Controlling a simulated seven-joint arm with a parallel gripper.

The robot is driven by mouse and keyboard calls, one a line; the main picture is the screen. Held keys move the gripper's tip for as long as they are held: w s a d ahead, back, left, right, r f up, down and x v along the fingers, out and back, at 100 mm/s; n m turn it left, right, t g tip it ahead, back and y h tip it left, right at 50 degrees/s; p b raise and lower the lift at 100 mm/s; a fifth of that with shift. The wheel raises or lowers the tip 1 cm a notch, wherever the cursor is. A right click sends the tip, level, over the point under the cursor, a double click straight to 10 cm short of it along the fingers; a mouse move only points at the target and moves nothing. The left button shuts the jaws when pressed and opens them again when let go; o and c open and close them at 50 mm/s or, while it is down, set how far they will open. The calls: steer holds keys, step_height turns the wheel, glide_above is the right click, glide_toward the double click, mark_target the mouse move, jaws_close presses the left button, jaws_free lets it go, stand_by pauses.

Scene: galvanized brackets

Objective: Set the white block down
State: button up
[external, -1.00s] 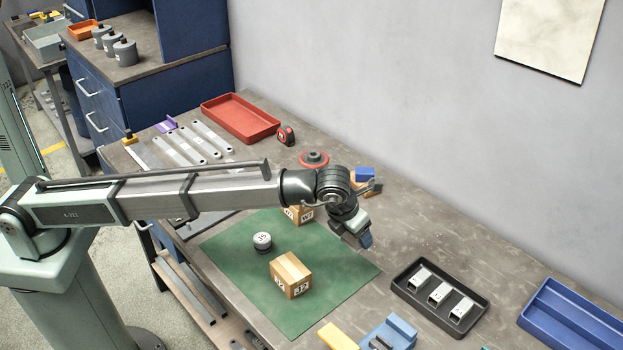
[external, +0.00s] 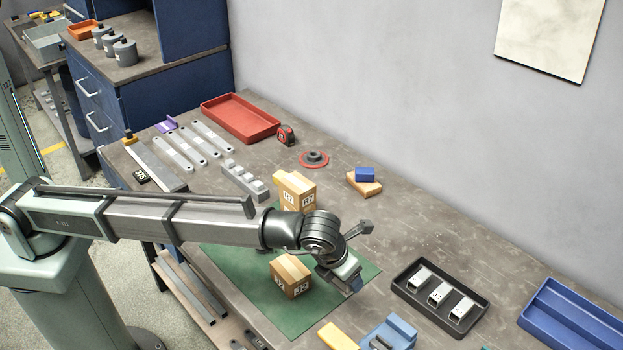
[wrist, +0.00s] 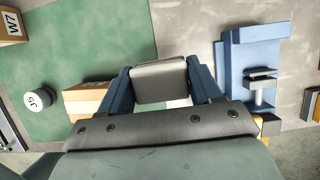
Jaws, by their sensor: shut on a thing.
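My gripper (external: 352,284) is over the right part of the green mat (external: 352,268), just right of a cardboard box (external: 291,275). In the wrist view its two blue fingers (wrist: 160,78) are shut on a pale block, which I take to be the white block (wrist: 160,70). The block shows a greyish top face between the fingers.
A blue vise (wrist: 255,72) is right of the gripper in the wrist view. A round canister (wrist: 40,100) stands on the mat to the left. A black tray (external: 440,291) with white brackets lies to the right. Bare table shows behind the mat.

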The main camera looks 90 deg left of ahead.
steer(key=shift+f, duration=3.95)
steer(key=shift+f, duration=0.45)
steer(key=o, duration=1.1)
steer(key=shift+c, duration=0.2)
steer(key=shift+r, duration=0.15)
steer(key=shift+r, duration=0.3)
steer(key=v, duration=1.2)
